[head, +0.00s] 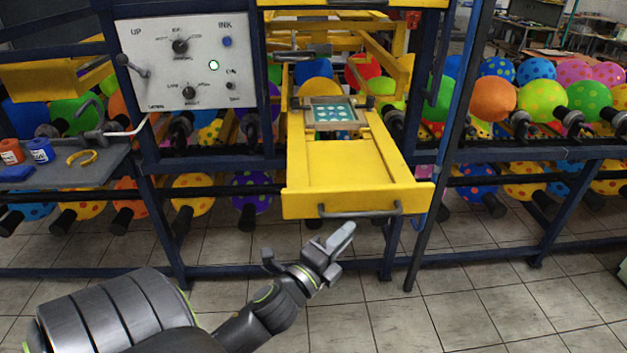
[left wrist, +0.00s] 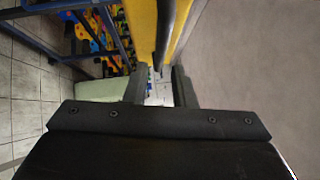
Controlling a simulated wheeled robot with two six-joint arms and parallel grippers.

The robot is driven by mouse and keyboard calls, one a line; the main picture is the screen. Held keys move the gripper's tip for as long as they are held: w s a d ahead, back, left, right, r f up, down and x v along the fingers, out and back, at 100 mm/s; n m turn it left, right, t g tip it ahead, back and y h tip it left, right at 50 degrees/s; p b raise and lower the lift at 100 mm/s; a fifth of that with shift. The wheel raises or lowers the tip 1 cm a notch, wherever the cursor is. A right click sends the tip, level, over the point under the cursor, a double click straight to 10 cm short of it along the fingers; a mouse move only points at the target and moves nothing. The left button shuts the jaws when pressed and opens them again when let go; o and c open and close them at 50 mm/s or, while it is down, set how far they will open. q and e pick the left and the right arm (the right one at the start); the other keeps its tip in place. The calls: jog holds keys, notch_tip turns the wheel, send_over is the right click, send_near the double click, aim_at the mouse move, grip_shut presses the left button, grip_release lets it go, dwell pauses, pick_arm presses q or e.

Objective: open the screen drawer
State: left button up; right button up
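The yellow screen drawer (head: 345,165) juts out from the blue frame toward me. Its front carries a dark bar handle (head: 360,213). A small framed screen with pale dots on teal (head: 334,113) sits at its back part. My left gripper (head: 340,253) is below and slightly left of the handle, apart from it in the head view. In the left wrist view its two fingers (left wrist: 160,88) are spread with nothing between them. The dark handle (left wrist: 165,35) and yellow drawer edge (left wrist: 142,30) lie ahead of the fingertips. My right gripper is not in view.
A white control panel (head: 190,62) stands left of the drawer. A blue upright post (head: 445,150) stands to its right. A grey shelf (head: 75,165) with ink jars is at the left. Colourful balloons line the rack behind. The tiled floor (head: 450,300) in front is clear.

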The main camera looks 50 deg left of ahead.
pick_arm(q)
jog(key=s+f+b, duration=0.1)
jog(key=s+b, duration=0.3)
jog(key=s, duration=0.5)
jog(key=shift+s+d+f+b, duration=0.15)
jog(key=shift+s+d+b, duration=0.1)
jog(key=shift+d+b, duration=0.05)
